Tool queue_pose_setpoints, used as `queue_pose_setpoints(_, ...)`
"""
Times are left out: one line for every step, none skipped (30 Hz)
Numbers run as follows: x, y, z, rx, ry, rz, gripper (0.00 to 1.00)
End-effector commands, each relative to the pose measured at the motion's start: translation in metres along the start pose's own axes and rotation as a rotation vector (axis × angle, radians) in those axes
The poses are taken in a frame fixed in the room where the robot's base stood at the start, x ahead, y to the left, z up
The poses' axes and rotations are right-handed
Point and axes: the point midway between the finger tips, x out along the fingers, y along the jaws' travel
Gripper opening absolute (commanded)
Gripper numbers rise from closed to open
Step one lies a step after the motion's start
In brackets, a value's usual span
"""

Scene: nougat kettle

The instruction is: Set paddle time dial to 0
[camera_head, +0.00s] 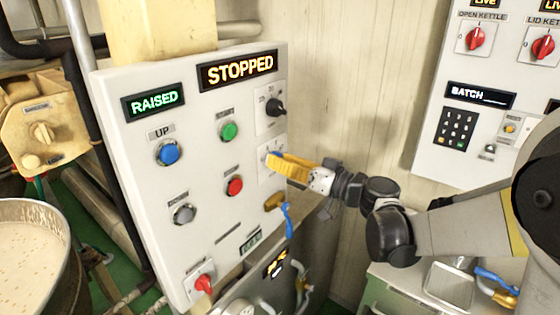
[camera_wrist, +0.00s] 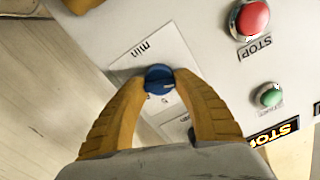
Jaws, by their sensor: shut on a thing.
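The paddle time dial (camera_wrist: 158,74) is a small blue knob with a pointer mark on a white plate reading "min". The wrist view shows it turned about upside down, with part of its scale covered by the fingers. My gripper (camera_wrist: 159,82) has its two yellow fingers shut on the knob, one on each side. The exact pointer reading is too small to tell.
The white control panel (camera_head: 205,225) carries a green button (camera_head: 229,131), a red stop button (camera_head: 235,186) and a black knob (camera_head: 275,107) above my gripper. Its display (camera_head: 237,70) reads STOPPED. A brass valve with a blue handle (camera_head: 288,218) sits just below. A kettle (camera_head: 30,245) stands at left.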

Motion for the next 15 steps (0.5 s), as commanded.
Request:
queue_pose_setpoints(0.0000,0.0000,-0.0001,-0.004,0.000,0.000,0.04)
queue_pose_setpoints(0.0000,0.0000,-0.0001,-0.006,0.000,0.000,0.04)
queue_pose_setpoints(0.0000,0.0000,-0.0001,-0.008,0.000,0.000,0.04)
queue_pose_setpoints(0.0000,0.0000,-0.0001,-0.009,0.000,0.000,0.04)
queue_pose_setpoints(0.0000,0.0000,-0.0001,-0.009,0.000,0.000,0.04)
queue_pose_setpoints(0.0000,0.0000,-0.0001,-0.009,0.000,0.000,0.04)
queue_pose_setpoints(0.0000,0.0000,-0.0001,-0.009,0.000,0.000,0.04)
queue_pose_setpoints(0.0000,0.0000,-0.0001,-0.009,0.000,0.000,0.04)
queue_pose_setpoints(0.0000,0.0000,-0.0001,-0.009,0.000,0.000,0.04)
queue_pose_setpoints(0.0000,0.0000,-0.0001,-0.009,0.000,0.000,0.04)
queue_pose_setpoints(0.0000,0.0001,-0.0001,-0.009,0.000,0.000,0.04)
queue_pose_setpoints(0.0000,0.0001,-0.0001,-0.009,0.000,0.000,0.04)
queue_pose_setpoints(0.0000,0.0001,-0.0001,-0.009,0.000,0.000,0.37)
queue_pose_setpoints(0.0000,0.0001,-0.0001,-0.009,0.000,0.000,0.46)
queue_pose_setpoints(0.0000,0.0001,-0.0001,-0.009,0.000,0.000,0.58)
